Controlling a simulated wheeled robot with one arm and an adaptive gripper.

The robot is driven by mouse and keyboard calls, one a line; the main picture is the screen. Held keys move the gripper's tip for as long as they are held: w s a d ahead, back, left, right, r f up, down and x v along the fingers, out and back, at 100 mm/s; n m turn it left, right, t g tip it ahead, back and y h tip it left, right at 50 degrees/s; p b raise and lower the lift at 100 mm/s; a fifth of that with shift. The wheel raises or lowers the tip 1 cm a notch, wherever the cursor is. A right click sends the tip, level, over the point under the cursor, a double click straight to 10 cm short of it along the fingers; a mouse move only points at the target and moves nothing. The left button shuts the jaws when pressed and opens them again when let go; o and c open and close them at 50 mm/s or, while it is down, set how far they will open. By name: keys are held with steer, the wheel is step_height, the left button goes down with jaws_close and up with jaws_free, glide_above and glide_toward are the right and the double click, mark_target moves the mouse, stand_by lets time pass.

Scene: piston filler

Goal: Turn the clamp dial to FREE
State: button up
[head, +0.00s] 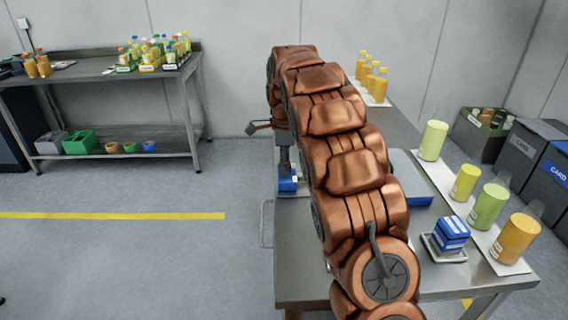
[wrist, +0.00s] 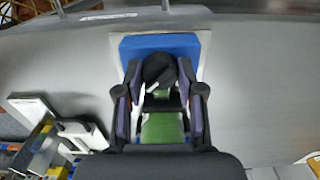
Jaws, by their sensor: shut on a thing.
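The clamp dial (wrist: 158,66) is a black round knob with a white pointer mark, in front of a blue block (wrist: 160,44) in the wrist view. The pointer mark slants toward the lower left of the picture. My gripper (wrist: 159,72) has its two fingers on either side of the dial and is shut on it. In the head view my gripper (head: 285,160) points down over the same blue block (head: 288,185) at the table's left edge. There the dial is hidden, and no FREE lettering is readable in either view.
My copper arm covers the middle of the steel table (head: 455,285). A blue-and-white box (head: 451,233) sits on a small tray (head: 443,253) at right. Several yellow and green containers stand along the right side. A second bench (head: 95,72) with bottles stands far left.

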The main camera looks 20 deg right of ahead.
steer(key=shift+c, duration=0.7)
steer(key=shift+n, duration=0.3)
steer(key=n, duration=0.2)
steer(key=shift+n, duration=0.4)
steer(key=n, duration=0.5)
steer(key=shift+n+b, duration=0.3)
steer(key=n, duration=0.4)
steer(key=shift+r, duration=0.1)
steer(key=shift+n, duration=2.5)
steer(key=shift+w, duration=0.1)
